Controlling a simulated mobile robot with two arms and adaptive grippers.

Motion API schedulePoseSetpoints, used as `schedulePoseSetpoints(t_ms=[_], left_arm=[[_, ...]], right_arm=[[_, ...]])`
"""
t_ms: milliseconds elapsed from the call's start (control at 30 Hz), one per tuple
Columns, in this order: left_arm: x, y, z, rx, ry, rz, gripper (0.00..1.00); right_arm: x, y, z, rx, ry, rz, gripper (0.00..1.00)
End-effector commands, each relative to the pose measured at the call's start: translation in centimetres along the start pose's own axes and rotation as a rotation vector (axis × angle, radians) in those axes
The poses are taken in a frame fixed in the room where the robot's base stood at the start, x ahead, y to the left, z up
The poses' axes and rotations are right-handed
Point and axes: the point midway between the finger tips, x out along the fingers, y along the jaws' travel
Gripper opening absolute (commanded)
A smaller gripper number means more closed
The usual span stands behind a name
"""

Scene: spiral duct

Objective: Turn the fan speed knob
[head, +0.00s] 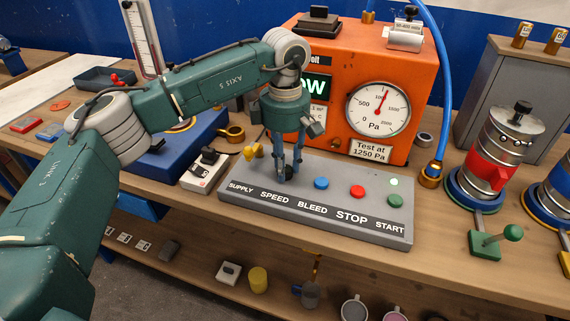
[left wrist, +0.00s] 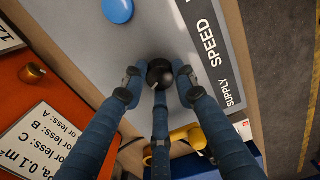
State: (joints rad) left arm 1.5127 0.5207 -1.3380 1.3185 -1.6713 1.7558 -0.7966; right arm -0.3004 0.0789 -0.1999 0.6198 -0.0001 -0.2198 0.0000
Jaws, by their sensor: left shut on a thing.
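The fan speed knob (left wrist: 159,72) is black and round, on the sloped grey control panel (head: 330,222) above the SPEED label. In the head view my left gripper (head: 286,168) points down over the knob and mostly hides it. In the left wrist view my left gripper (left wrist: 159,80) has its three blue fingers shut around the knob, with the tips at its sides. My right gripper is in neither view.
A yellow supply handle (head: 253,151) stands close left of my fingers. Blue (head: 321,183), red (head: 357,192) and green (head: 395,200) buttons lie to the right. The orange test box (head: 335,80) with its gauge (head: 378,107) rises behind the panel.

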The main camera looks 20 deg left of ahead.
Motion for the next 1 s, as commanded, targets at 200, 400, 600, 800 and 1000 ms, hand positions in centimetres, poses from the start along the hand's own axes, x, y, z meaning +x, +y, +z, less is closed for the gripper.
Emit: schedulePoseSetpoints(t_ms=[200,400,600,800,1000], left_arm=[[-0.4,0.3,0.0,0.004,-0.003,0.011,0.02],[-0.5,0.3,0.0,0.003,-0.003,0.011,0.02],[-0.3,0.2,0.0,0.003,-0.002,0.007,0.47],[-0.3,0.1,0.0,0.004,-0.001,0.004,0.47],[-2.5,0.2,0.0,0.003,-0.002,0.007,0.47]], right_arm=[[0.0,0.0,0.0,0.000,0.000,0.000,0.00],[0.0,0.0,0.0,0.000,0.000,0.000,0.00],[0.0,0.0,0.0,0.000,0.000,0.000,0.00],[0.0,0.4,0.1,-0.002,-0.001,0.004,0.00],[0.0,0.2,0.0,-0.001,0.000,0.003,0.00]])
